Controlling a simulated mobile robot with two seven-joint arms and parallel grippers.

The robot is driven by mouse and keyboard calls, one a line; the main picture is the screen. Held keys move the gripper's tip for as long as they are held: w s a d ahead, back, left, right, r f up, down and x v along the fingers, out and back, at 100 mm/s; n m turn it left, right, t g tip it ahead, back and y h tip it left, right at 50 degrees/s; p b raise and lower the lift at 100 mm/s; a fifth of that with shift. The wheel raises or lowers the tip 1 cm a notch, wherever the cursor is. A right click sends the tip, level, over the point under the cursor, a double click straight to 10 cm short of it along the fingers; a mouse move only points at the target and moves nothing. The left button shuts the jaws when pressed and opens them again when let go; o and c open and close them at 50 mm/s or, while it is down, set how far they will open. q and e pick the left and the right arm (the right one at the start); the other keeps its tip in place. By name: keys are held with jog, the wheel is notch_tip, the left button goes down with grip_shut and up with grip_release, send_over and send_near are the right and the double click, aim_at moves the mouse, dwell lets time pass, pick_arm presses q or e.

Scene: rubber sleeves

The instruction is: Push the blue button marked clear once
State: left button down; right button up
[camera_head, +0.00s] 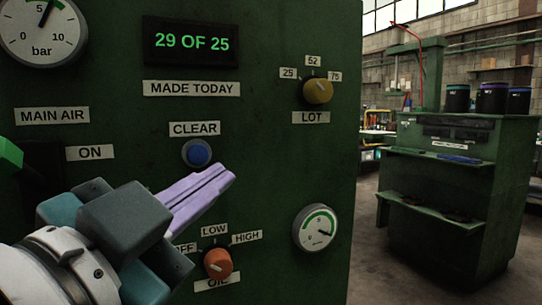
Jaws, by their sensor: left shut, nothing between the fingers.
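The blue button (198,153) is round with a dark ring and sits on the green panel under a label reading CLEAR (194,129). My left gripper (228,177) comes in from the lower left, with its lilac fingers shut together and nothing between them. Its fingertips show a little below and to the right of the button. In this view they are apart from it; how far they are from the panel I cannot tell. The button is fully in sight. My right gripper is not in view.
Around the button are a display reading 29 OF 25 (191,42), a yellow LOT knob (318,90), an orange OIL knob (218,264), a small gauge (315,230) and a bar gauge (43,30). A green bench (458,190) stands farther back at right.

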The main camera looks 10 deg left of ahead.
aim_at(198, 155)
pick_arm(q)
jog(key=shift+w+a+b, duration=0.15)
jog(key=shift+w+a, duration=0.65)
jog(key=shift+w, duration=0.35)
jog(key=shift+w+a+b, duration=0.1)
jog(key=shift+w+a, duration=0.7)
jog(key=shift+w, duration=0.4)
jog(key=shift+w+a+b, duration=0.15)
jog(key=shift+w+a, duration=0.65)
jog(key=shift+w, duration=0.35)
jog(key=shift+w+a, duration=0.1)
jog(key=shift+w, duration=0.05)
jog(key=shift+w+a, duration=0.15)
jog(key=shift+w, duration=0.05)
jog(key=shift+w+a, duration=0.15)
jog(key=shift+w, duration=0.15)
jog(key=shift+s+p, duration=0.1)
jog(key=shift+p, duration=0.2)
jog(key=shift+s+d, duration=0.4)
jog(key=shift+s, duration=0.15)
jog(key=shift+p, duration=0.3)
